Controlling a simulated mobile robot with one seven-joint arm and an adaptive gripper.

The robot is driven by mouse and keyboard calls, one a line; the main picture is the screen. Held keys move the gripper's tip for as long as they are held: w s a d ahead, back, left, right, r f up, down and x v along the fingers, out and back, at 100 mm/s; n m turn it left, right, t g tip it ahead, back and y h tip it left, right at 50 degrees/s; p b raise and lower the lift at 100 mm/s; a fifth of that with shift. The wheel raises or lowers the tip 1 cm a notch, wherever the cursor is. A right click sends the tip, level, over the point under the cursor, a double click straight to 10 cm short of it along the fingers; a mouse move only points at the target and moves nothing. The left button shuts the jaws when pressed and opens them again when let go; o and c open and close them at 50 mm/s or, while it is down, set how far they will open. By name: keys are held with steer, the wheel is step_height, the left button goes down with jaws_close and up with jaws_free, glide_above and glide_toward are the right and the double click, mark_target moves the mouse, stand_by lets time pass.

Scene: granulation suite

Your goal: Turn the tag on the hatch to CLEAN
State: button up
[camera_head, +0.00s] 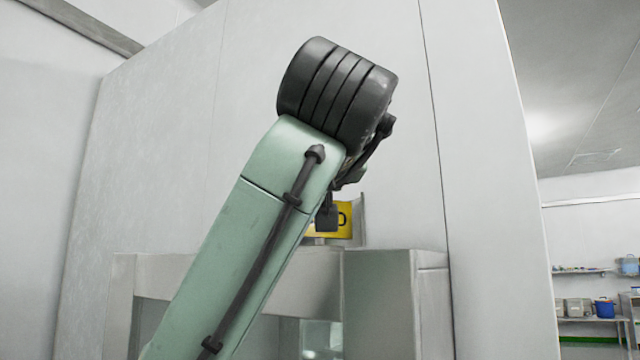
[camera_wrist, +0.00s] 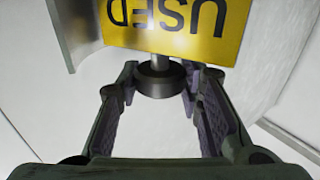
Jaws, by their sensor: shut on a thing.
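The yellow tag (camera_wrist: 180,30) shows the word USED in black, upside down in the wrist view. It sits on a short grey stem above a dark round knob (camera_wrist: 160,84). My gripper (camera_wrist: 160,76) has its two fingers shut on this knob, one on each side. In the head view only the right part of the tag (camera_head: 344,219) shows, with an upright letter D; my arm hides the rest. The tag stands at the top edge of the grey hatch frame (camera_head: 378,300), whose left part my arm also covers.
A tall pale wall panel (camera_head: 470,150) rises behind the hatch frame. A grey metal plate (camera_wrist: 75,35) stands beside the tag in the wrist view. Far right, shelves hold several containers, among them a blue bucket (camera_head: 604,308).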

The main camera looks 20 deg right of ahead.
steer(key=n+y, duration=0.2)
steer(key=y, duration=0.1)
steer(key=n+y, duration=0.2)
steer(key=y, duration=0.2)
steer(key=shift+n+t, duration=0.4)
steer(key=shift+y, duration=0.6)
steer(key=o, duration=1.2)
